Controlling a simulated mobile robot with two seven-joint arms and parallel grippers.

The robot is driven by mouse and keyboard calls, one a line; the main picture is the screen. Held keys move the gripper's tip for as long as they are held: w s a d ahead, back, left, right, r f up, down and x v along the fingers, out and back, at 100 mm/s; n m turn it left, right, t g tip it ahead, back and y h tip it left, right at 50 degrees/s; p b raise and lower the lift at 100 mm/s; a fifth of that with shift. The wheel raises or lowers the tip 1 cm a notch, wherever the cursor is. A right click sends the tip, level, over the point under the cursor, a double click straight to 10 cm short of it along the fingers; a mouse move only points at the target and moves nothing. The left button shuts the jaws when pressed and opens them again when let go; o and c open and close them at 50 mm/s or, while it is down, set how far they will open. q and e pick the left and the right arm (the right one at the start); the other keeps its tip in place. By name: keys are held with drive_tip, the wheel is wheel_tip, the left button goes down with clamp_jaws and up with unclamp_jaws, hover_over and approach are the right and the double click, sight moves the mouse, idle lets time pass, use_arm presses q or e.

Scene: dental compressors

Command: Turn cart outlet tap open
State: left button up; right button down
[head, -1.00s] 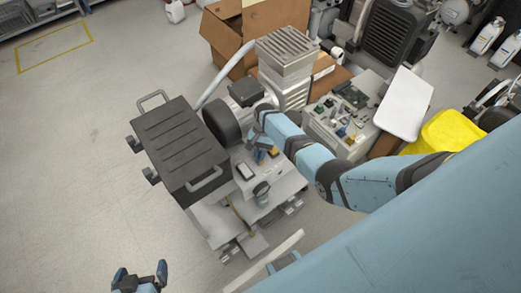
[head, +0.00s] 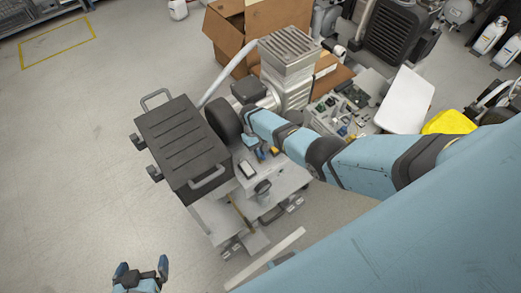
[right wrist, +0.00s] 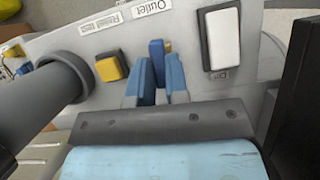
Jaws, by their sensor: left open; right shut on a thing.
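The cart (head: 215,215) stands in the middle of the head view, with a light panel on its right side. In the right wrist view, a blue tap handle (right wrist: 157,52) stands at the panel under a label reading "Outlet". My right gripper (right wrist: 159,82) is shut on this blue handle, one finger on each side. The tap's body is hidden by the handle and fingers. In the head view, my right gripper (head: 259,154) is at the panel, partly hidden by its arm. My left gripper (head: 141,272) is open and empty at the bottom left, over the floor.
A yellow knob (right wrist: 111,67) and a white rocker switch (right wrist: 222,38) flank the handle. A thick grey cylindrical part (right wrist: 45,100) is close on the left. A black ribbed box (head: 180,140) with handles sits on the cart. Open floor lies left.

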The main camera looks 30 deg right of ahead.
drive_tip(key=shift+n, duration=0.6)
drive_tip(key=c, duration=1.1)
unclamp_jaws()
drive_tip(key=p+v, duration=0.1)
drive_tip(key=v, duration=0.8)
drive_tip(key=p+v, duration=0.1)
drive_tip(key=v, duration=0.3)
drive_tip(key=shift+a+r+p, duration=0.3)
drive_tip(key=shift+a+r, duration=0.05)
drive_tip(key=shift+r, duration=0.05)
